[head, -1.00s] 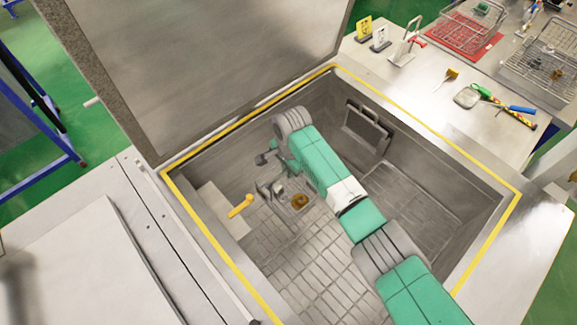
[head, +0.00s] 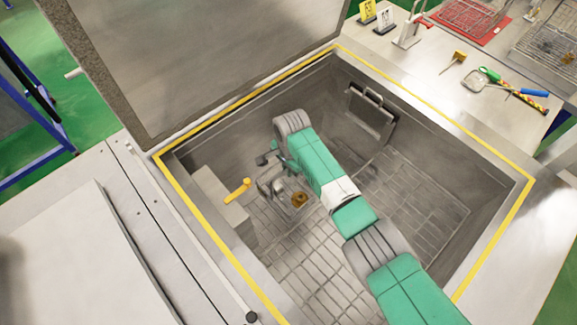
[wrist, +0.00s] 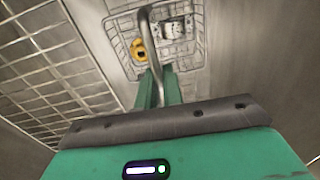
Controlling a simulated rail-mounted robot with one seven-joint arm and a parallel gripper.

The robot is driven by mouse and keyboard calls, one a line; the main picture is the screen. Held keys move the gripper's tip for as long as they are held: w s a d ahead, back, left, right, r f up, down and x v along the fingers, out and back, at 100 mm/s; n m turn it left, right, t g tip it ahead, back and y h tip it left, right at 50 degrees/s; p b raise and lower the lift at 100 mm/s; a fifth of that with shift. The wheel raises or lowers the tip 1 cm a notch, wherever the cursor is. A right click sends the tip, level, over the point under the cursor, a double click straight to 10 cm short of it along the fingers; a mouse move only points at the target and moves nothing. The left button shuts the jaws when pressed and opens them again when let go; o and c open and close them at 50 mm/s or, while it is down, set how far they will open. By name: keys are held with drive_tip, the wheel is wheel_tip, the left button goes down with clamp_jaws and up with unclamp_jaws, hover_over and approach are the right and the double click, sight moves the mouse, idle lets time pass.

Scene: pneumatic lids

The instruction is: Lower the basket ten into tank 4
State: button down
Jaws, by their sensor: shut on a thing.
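My gripper (wrist: 156,84) is shut on the grey bent handle (wrist: 145,28) of a wire basket (wrist: 121,32) in the wrist view. The basket hangs beyond the fingers and holds an orange-brown ring (wrist: 138,50) and a metal part (wrist: 172,30). In the head view my arm reaches down into the open tank (head: 488,215) with the yellow-edged rim, and the ring (head: 299,200) shows beside it. My fingertips are mostly hidden there, and the basket's wires blend with the floor grid. I cannot tell whether the basket touches the floor. No basket or tank number is legible.
The raised lid (head: 190,60) stands along the tank's back left side. A yellow lever (head: 238,190) sits by a ledge inside the left wall. A dark metal fixture (head: 370,112) is on the far wall.

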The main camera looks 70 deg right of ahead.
wheel_tip(320, 180, down, 8)
drive_tip(key=b, duration=0.6)
drive_tip(key=shift+f, duration=0.25)
drive_tip(key=shift+f+b, duration=0.5)
drive_tip(key=shift+f, duration=0.05)
idle(0.4)
drive_tip(key=shift+r, duration=0.1)
drive_tip(key=c, duration=1.5)
unclamp_jaws()
drive_tip(key=shift+w+d, duration=0.1)
drive_tip(key=shift+o, duration=0.2)
wheel_tip(320, 180, up, 20)
drive_tip(key=p, duration=1.5)
drive_tip(key=shift+s+p, duration=0.3)
drive_tip(key=shift+p, duration=0.1)
